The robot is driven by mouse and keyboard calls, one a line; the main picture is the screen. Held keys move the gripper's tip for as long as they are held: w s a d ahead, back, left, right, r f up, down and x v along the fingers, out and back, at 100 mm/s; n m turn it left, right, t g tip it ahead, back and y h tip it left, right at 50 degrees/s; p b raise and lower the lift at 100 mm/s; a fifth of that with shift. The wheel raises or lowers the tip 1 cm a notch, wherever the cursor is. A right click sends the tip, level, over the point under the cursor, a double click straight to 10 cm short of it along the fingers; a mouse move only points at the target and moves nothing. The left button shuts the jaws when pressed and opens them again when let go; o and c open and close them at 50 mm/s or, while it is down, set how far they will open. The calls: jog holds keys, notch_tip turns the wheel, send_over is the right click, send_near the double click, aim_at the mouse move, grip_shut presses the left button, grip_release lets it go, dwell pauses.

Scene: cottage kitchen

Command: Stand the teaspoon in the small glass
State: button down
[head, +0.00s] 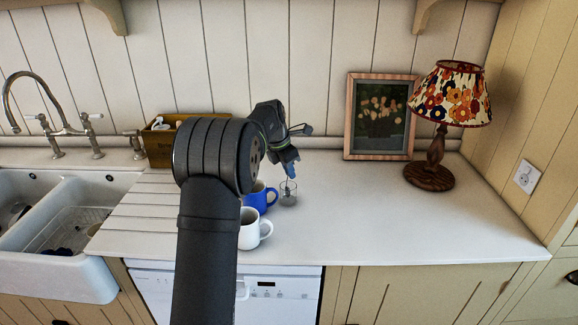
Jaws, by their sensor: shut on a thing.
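The small glass (289,198) stands upright on the pale worktop, just right of the blue mug. My gripper (289,174) is directly above the glass and points down. It is shut on the teaspoon (288,184), a thin upright sliver that shows between the fingertips and the glass. The spoon's lower end appears to be within the glass outline. At this size I cannot tell whether it touches the bottom.
A blue mug (262,198) stands close left of the glass, and a white mug (250,232) stands in front. A wooden box (158,148), picture frame (347,130) and lamp (435,153) stand behind. A double sink (60,262) is left. The worktop (400,220) is clear to the right.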

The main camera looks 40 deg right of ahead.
jog(key=shift+f, duration=0.1)
jog(key=c, duration=1.5)
grip_release()
jog(key=v, duration=1.7)
jog(key=shift+r, duration=0.25)
jog(key=shift+f, duration=0.15)
jog(key=x, duration=1.7)
jog(key=shift+f, duration=0.2)
jog(key=shift+r, duration=0.4)
